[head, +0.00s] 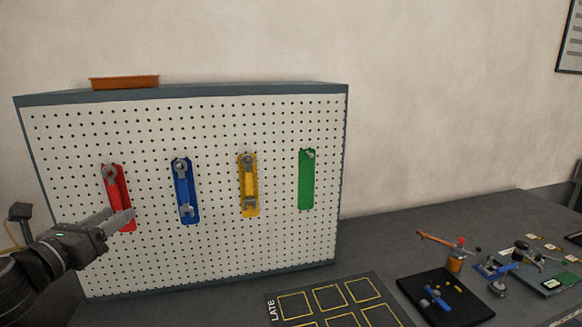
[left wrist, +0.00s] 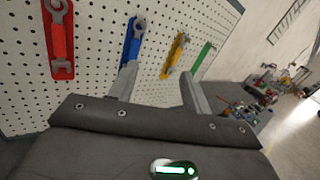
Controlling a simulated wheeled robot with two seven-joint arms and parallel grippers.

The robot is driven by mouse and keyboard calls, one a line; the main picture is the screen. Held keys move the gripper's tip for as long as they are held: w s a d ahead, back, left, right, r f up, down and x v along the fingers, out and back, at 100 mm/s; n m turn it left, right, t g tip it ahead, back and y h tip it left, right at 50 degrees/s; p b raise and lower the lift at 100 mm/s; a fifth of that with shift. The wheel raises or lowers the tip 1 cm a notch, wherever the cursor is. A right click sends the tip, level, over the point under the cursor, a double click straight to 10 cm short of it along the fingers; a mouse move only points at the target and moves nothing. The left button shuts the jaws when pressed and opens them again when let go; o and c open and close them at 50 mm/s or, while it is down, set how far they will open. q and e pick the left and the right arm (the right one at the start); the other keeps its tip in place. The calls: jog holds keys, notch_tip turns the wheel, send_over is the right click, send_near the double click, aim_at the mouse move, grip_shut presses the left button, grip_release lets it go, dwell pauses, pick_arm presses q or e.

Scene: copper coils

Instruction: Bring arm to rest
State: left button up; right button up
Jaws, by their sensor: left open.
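My left gripper (head: 121,216) reaches in from the left in front of the pegboard (head: 225,130), close to the lower end of the red holder (head: 116,190). In the left wrist view its two fingers (left wrist: 158,82) stand apart with nothing between them. The red holder also shows there (left wrist: 59,35), with a wrench on it, left of the fingers. The blue holder (head: 184,190) and the yellow holder (head: 249,185) each carry a wrench. The green holder (head: 306,180) shows only a peg at its top. My right gripper is out of view.
An orange tray (head: 124,82) sits on top of the pegboard. A dark mat marked LATE with yellow squares (head: 335,304) lies in front. A black tray (head: 420,281) and several small parts crowd the table's right side. Bare table (head: 370,240) lies right of the board.

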pick_arm(q)
jog(key=s+d+f+n+g+y, duration=0.1)
jog(key=s+d+f+n+g, duration=0.15)
jog(key=f+n, duration=0.6)
jog(key=s+d+f+n+g+y, duration=0.1)
jog(key=s+d+f+n+y, duration=0.15)
jog(key=f+n, duration=0.6)
jog(key=s+d+f+n+g+y, duration=0.1)
jog(key=s+d+f+n+g, duration=0.2)
jog(key=f, duration=0.9)
jog(key=s+d+f+n+g, duration=0.1)
jog(key=s+f+n+g, duration=0.3)
jog(key=s+f+n, duration=0.55)
jog(key=s+d+f+n+g, duration=0.1)
jog(key=s+f+n+g, duration=0.45)
jog(key=s, duration=0.75)
notch_tip(320, 180, down, 31)
jog(key=b, duration=0.6)
jog(key=s+a+f+b, duration=0.2)
jog(key=s+f+b, duration=0.2)
jog(key=s+f, duration=1.2)
notch_tip(320, 180, down, 5)
jog(key=shift+s+a+r+g+y, duration=0.15)
jog(key=shift+s+a+g+y, duration=0.15)
jog(key=shift+s+g+y, duration=0.1)
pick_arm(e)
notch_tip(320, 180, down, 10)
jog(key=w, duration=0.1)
